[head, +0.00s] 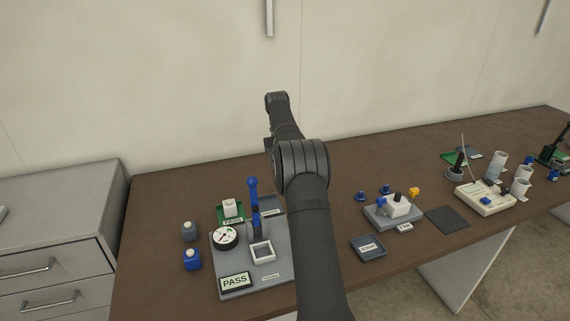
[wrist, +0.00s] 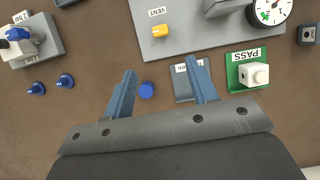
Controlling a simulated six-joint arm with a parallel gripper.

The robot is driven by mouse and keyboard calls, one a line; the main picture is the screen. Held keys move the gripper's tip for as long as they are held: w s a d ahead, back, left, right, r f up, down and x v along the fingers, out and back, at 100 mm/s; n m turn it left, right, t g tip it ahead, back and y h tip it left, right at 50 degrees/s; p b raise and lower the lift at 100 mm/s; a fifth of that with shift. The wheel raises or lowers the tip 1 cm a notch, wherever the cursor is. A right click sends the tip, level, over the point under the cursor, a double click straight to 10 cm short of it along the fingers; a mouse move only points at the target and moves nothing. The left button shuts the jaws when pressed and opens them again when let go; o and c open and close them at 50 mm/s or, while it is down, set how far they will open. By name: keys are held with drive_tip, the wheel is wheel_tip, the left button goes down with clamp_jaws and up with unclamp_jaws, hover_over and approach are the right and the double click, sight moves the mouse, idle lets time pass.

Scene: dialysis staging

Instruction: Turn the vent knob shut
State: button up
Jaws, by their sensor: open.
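The vent knob (wrist: 160,31) is a small yellow block on the grey panel (wrist: 185,45), beside the VENT label (wrist: 157,12) in the wrist view. In the head view my arm hides the knob, though part of the panel (head: 235,285) shows. My gripper (wrist: 162,68) is open and empty, with its two blue-grey fingers spread. In the picture the knob lies just beyond the fingertips, roughly between them; no contact shows. I cannot tell which way the knob is turned.
A blue round cap (wrist: 146,90) shows between the fingers. A green PASS plate (wrist: 248,68) with a white block is right. A grey tray (head: 368,248) lies right of my arm.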

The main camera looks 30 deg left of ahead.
drive_tip(key=shift+w+a+r, duration=0.15)
drive_tip(key=shift+a+r, duration=0.05)
drive_tip(key=shift+r, duration=0.45)
drive_tip(key=shift+f, duration=0.1)
drive_tip(key=x, duration=1.7)
drive_tip(key=shift+d+f, duration=0.1)
